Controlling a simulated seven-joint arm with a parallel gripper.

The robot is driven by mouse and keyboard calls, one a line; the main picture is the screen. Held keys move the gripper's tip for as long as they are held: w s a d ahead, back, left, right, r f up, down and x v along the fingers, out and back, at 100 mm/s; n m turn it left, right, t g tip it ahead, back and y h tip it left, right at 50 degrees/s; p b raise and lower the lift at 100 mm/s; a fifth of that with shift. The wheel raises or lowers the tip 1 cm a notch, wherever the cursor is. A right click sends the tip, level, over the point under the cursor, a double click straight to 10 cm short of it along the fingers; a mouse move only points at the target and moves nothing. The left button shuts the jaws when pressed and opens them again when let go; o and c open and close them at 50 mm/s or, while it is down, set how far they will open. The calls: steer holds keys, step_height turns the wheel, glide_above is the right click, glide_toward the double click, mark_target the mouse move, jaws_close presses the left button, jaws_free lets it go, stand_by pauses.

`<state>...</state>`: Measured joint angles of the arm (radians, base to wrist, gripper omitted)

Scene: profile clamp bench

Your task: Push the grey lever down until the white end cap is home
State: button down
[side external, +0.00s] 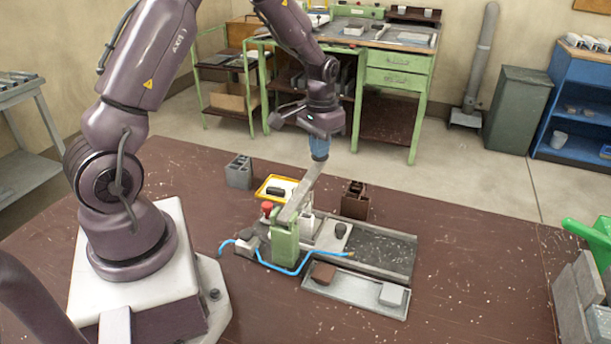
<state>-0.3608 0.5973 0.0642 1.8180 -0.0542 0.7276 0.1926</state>
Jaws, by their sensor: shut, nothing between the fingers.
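The grey lever (299,194) slants upward to the right from the green clamp post (285,243), its free end raised. My gripper (319,156), with blue fingertips, is shut and empty. It points down at the lever's raised end, touching or just above it; I cannot tell which. A small white piece (307,224) shows beside the lever, partly hidden by the lever and post. It may be the white end cap, but its seating cannot be made out.
A red knob (267,207) and blue hose (291,271) are by the post. A yellow tray (263,189), grey block (239,172) and brown block (355,201) stand behind. A front tray (343,289) holds a brown and a pale block. The table's right middle is clear.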

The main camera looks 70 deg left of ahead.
steer(key=shift+f, duration=0.2)
steer(key=shift+r, duration=0.1)
step_height(320, 180, up, 8)
steer(key=shift+r, duration=0.25)
stand_by(1.0)
steer(key=s+d+r+m+t, duration=0.1)
steer(key=s+d+r+t, duration=0.1)
steer(key=s+d+r, duration=0.4)
steer(key=s+d+r+m+t, duration=0.2)
steer(key=s+d+r, duration=0.4)
steer(key=s+d, duration=0.4)
steer(key=shift+s+d+t, duration=0.2)
steer(key=shift+s+t, duration=0.6)
steer(key=shift+s, duration=0.25)
steer(key=shift+r, duration=0.1)
stand_by(0.9)
